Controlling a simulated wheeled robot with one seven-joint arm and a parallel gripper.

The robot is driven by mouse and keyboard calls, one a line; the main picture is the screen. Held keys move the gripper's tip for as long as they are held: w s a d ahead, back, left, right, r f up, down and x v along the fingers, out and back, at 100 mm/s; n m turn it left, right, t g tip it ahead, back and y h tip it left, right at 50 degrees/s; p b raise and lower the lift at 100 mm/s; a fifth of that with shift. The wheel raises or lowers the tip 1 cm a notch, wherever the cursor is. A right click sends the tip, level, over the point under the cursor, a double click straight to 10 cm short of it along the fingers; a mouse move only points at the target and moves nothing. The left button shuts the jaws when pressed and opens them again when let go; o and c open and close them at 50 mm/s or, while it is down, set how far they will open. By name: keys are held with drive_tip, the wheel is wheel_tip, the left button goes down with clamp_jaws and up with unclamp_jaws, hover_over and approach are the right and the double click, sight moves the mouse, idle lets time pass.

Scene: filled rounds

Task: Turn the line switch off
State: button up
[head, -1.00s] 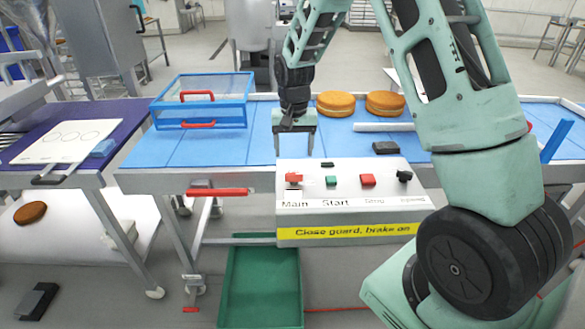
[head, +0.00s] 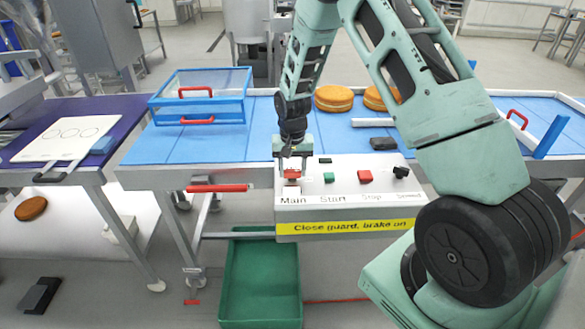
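The control box (head: 345,212) stands at the front of the conveyor table, with a yellow strip reading "Close guard, brake on". Its red Main switch (head: 291,174) is at the left end of the sloped top. A green Start button (head: 329,178), a red Stop button (head: 365,177) and a black Speed knob (head: 401,171) follow to the right. My gripper (head: 292,163) points down at the Main switch, its fingers apart on either side of the switch's upper part. Whether they touch it is too small to tell.
A blue-framed clear guard (head: 205,98) with red handles stands on the blue belt (head: 200,146). Round cakes (head: 333,98) lie behind my gripper, partly hidden by my arm. A red lever (head: 217,188) sticks out left of the box. A green crate (head: 262,285) stands below.

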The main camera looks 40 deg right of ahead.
drive_tip(key=shift+c, duration=0.7)
drive_tip(key=shift+n, duration=0.3)
drive_tip(key=n+b, duration=0.1)
drive_tip(key=n, duration=0.2)
drive_tip(key=n+b, duration=0.1)
drive_tip(key=n, duration=0.8)
drive_tip(key=shift+r, duration=0.1)
drive_tip(key=n+p, duration=0.1)
drive_tip(key=n, duration=0.4)
drive_tip(key=shift+w, duration=0.1)
drive_tip(key=shift+o, duration=0.2)
drive_tip(key=shift+n, duration=0.3)
drive_tip(key=o, duration=1)
drive_tip(key=shift+c, duration=0.2)
